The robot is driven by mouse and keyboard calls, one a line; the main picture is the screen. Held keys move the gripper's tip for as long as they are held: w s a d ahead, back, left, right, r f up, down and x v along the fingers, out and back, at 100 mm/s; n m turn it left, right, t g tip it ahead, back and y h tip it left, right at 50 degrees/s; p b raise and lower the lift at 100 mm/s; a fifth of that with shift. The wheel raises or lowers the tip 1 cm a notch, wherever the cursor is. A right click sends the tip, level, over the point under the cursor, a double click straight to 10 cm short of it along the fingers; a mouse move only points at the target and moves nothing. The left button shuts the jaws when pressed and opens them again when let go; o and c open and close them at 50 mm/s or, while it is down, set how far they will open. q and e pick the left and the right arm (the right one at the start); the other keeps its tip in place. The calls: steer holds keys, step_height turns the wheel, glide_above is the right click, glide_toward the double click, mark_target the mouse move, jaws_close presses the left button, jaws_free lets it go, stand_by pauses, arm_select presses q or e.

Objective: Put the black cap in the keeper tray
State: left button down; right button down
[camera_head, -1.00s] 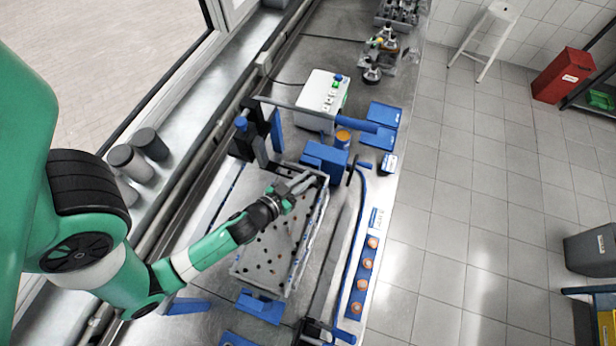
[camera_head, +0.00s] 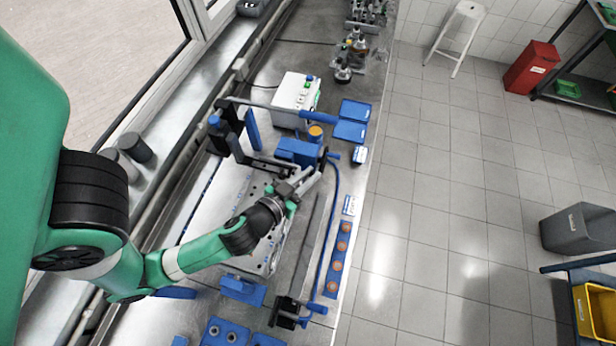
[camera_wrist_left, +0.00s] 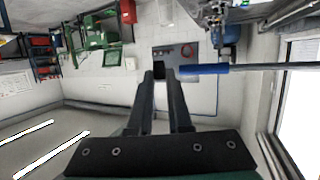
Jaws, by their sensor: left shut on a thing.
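My left gripper (camera_head: 308,182) is above the right edge of the perforated metal block on the bench. In the left wrist view, its fingers (camera_wrist_left: 161,76) are nearly parallel, shut on a small dark piece (camera_wrist_left: 160,70) at the tips, which looks like the black cap. In the head view the piece is too small to make out. Two shallow blue trays (camera_head: 354,110) (camera_head: 348,131) lie beside the white box; I cannot tell which container is the keeper tray. A blue strip (camera_head: 341,246) with several orange-brown round parts lies at the bench's right edge. My right gripper is not in view.
The metal block (camera_head: 262,190) sits in a blue-clamped fixture (camera_head: 298,150). A white control box (camera_head: 296,98) stands behind it. A blue hose (camera_head: 331,215) runs along the right side. Bottles (camera_head: 344,70) stand farther back.

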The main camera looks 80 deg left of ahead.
arm_select(q)
steer(key=shift+w+d+r, duration=0.3)
steer(key=shift+d, duration=0.1)
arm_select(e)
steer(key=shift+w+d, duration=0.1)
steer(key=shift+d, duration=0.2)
arm_select(q)
steer(key=shift+a, duration=0.1)
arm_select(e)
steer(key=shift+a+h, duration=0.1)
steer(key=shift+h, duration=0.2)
